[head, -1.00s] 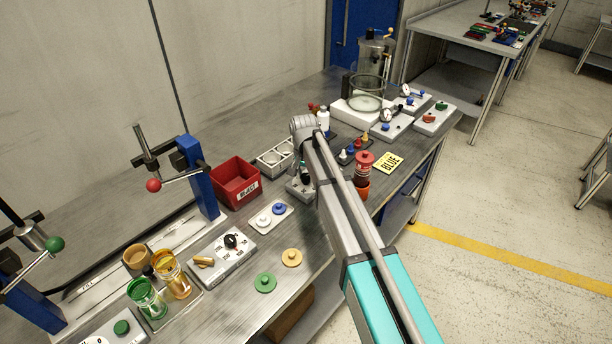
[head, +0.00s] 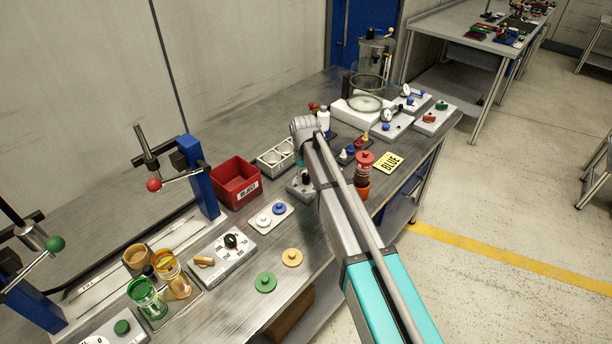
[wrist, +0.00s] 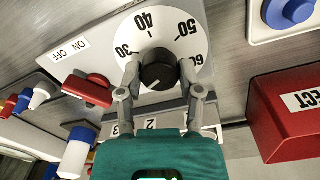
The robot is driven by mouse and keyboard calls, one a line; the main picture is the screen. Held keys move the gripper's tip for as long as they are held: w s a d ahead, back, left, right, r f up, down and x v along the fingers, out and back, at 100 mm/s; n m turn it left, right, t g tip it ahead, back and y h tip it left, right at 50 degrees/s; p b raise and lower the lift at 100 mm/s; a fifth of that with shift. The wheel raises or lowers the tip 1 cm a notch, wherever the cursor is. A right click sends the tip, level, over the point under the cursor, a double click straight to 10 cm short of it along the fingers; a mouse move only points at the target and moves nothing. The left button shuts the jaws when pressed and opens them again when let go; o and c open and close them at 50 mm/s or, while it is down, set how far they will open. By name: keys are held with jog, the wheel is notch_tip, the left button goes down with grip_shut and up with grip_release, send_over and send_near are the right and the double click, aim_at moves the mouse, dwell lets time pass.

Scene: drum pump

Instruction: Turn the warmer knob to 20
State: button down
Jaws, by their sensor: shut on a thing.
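The warmer's black knob (wrist: 157,76) stands on a white dial plate in the wrist view. The numbers 30, 40, 50 and 60 show around it; 20 is not visible, and the dial's lower part is hidden by my gripper. A faint pale mark on the knob seems to lie at its lower edge, toward the lower left. My gripper (wrist: 159,70) is shut on the knob, with one finger on its left and one on its right. In the head view the grey warmer box (head: 296,188) is partly hidden by my arm.
A red switch (wrist: 88,88) with an ON/OFF label sits on the warmer left of the dial in the wrist view. A red reject bin (head: 236,185) stands close by. Bottles and a red-capped jar (head: 365,163) stand near my arm.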

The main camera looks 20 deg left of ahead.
jog(key=shift+s+n, duration=0.1)
jog(key=shift+n, duration=0.4)
jog(key=shift+c, duration=1.3)
grip_release()
jog(key=shift+m, duration=0.4)
